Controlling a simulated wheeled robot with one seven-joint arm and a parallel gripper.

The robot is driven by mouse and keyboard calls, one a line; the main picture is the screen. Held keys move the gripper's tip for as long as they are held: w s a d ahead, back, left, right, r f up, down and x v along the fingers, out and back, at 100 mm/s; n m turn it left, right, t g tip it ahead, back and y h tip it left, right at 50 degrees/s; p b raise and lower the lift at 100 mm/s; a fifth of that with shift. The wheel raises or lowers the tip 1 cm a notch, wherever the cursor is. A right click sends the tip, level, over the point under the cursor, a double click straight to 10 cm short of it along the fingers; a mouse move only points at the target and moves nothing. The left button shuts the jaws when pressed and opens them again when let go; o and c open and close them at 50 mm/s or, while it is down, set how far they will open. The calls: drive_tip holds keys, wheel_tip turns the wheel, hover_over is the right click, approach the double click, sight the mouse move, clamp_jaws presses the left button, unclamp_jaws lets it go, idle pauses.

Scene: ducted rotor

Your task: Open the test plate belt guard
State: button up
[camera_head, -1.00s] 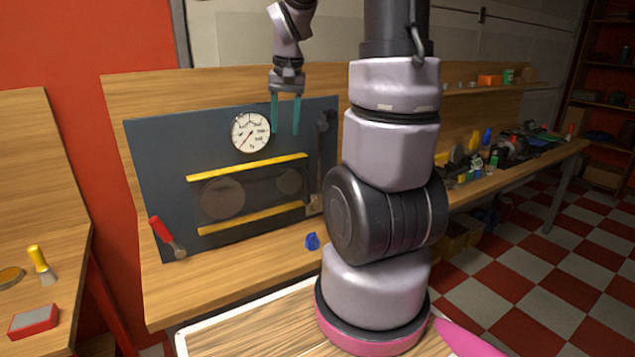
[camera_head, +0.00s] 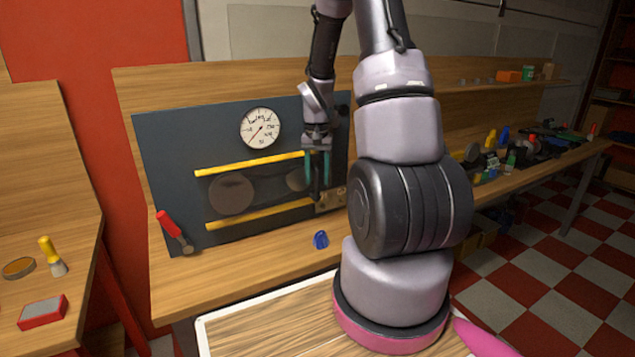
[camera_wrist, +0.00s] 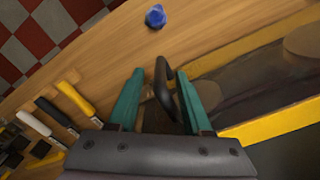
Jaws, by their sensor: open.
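The belt guard (camera_head: 262,188) is a dark see-through panel between two yellow rails on the dark test plate (camera_head: 165,170), with two round pulleys behind it. It looks closed over them. My gripper (camera_head: 317,182) is at the guard's right end, with its teal fingers pointing down. In the wrist view my gripper (camera_wrist: 159,75) is open, and a black curved handle (camera_wrist: 166,84) stands between the two fingers, nearer the right one. Whether a finger touches it I cannot tell. The guard (camera_wrist: 245,88) lies to the right there.
A round gauge (camera_head: 260,128) is on the plate above the guard. A blue knob-like piece (camera_head: 321,239) lies on the bench in front. A red-handled tool (camera_head: 174,231) is at the plate's lower left. Several tools crowd the bench at right; the bench front is mostly clear.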

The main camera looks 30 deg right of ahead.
drive_tip(key=shift+f, duration=1.05)
clamp_jaws()
drive_tip(key=shift+d+r, duration=0.1)
drive_tip(key=shift+d, duration=0.1)
idle(0.5)
